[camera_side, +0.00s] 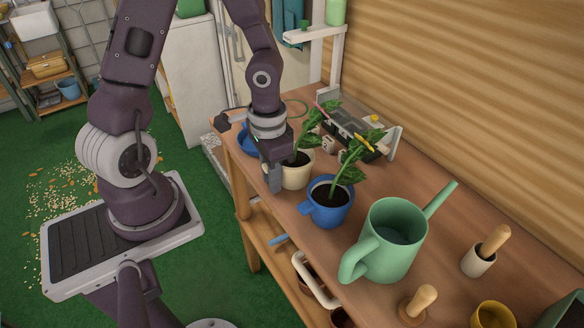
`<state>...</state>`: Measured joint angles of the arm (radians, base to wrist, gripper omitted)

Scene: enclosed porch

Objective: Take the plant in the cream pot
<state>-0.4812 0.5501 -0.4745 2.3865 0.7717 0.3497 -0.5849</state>
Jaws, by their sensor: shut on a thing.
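The plant in the cream pot (298,174) stands upright on the wooden bench, with green leaves and a stem rising from dark soil. My gripper (276,176) points down at the left side of the cream pot and is shut on it. The near finger shows against the pot's left wall; the other finger is hidden. I cannot tell whether the pot is lifted off the bench. A second plant in a blue pot (328,208) stands close in front and to the right of the cream pot.
A green watering can (390,243) stands on the bench to the right, with a white cup holding a wooden-handled tool (479,260) beyond it. A grey tray with small items (352,135) lies behind the plants. Bench (418,190) is clear behind the watering can.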

